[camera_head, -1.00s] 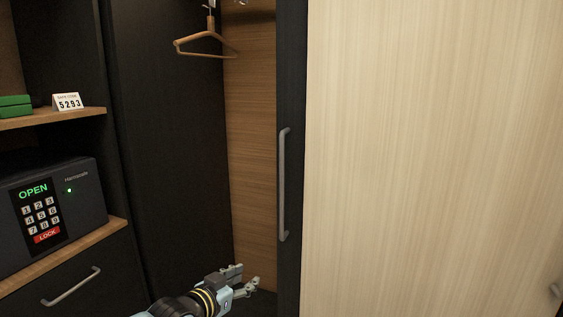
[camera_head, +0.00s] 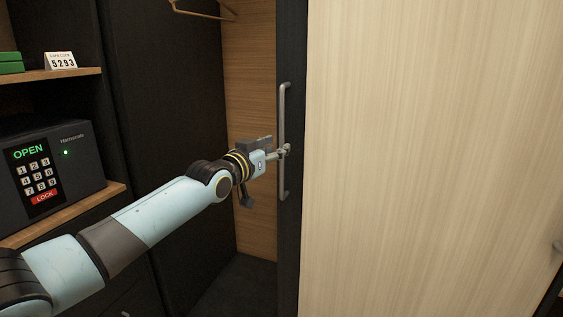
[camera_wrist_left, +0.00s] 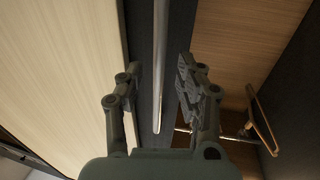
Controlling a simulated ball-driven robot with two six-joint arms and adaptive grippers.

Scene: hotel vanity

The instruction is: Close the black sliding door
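The black sliding door (camera_head: 291,235) shows as a narrow upright strip beside the light wood panel, with the closet standing open to its left. Its long grey vertical handle (camera_head: 284,110) is on this strip. My left gripper (camera_head: 284,151) is at the handle's middle height. In the left wrist view its fingers (camera_wrist_left: 160,70) are spread apart, with the handle (camera_wrist_left: 159,45) running between them; I cannot tell whether either finger touches it. The black strip (camera_wrist_left: 181,35) lies behind. My right gripper is out of view.
A light wood panel (camera_head: 430,150) fills the right side. On the left are a black safe (camera_head: 85,165) reading OPEN, a code card (camera_head: 60,61) and green boxes (camera_head: 11,62) on a shelf. A wooden hanger (camera_head: 203,13) hangs in the closet.

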